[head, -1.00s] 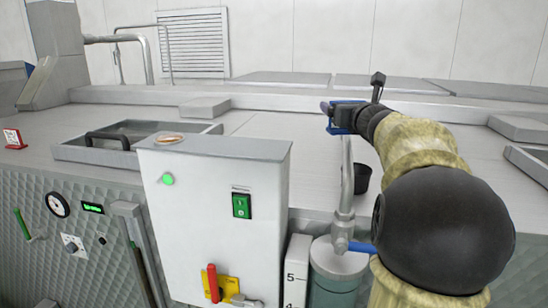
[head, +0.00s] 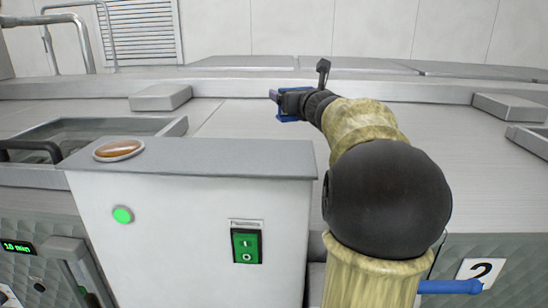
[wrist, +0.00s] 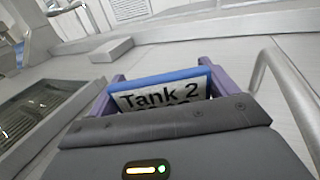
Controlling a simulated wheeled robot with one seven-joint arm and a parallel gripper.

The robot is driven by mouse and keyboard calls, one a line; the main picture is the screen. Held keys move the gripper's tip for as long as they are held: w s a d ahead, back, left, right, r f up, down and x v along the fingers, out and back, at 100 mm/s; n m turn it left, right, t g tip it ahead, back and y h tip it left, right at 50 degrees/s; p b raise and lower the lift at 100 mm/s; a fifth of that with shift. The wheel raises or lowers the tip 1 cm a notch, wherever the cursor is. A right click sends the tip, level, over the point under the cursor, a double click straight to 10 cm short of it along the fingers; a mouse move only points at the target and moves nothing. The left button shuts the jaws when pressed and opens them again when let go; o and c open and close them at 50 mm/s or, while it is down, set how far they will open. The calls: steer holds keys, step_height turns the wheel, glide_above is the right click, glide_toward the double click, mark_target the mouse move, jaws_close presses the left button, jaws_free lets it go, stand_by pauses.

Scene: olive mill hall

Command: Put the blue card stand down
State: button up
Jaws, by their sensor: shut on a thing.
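My gripper (head: 284,102) is shut on the blue card stand (head: 294,117) and holds it out over the grey metal deck (head: 240,128). In the wrist view the stand (wrist: 160,76) sits between my two purple fingers (wrist: 162,92), its card reading "Tank 2" in black on white; a lower line is cut off by my gripper's body. The stand looks tilted in that view. In the head view it is small and partly covered by my gripper. I cannot tell how far its base is above the deck.
A white control cabinet (head: 185,235) with a brown-filled dish (head: 118,150) stands in front. An open metal basin (head: 90,127) is at left; raised blocks (head: 160,97) (head: 512,106) flank the deck. A curved pipe (wrist: 285,85) shows right in the wrist view. The deck between is clear.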

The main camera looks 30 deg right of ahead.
mark_target(293, 118)
steer(key=shift+w+a, duration=0.15)
steer(key=shift+s+f, duration=0.1)
steer(key=shift+s, duration=0.15)
step_height(293, 118, down, 6)
steer(key=b, duration=0.5)
steer(key=shift+f, duration=0.1)
step_height(293, 118, down, 4)
steer(key=b, duration=0.3)
steer(key=shift+b, duration=0.3)
steer(key=shift+r, duration=0.25)
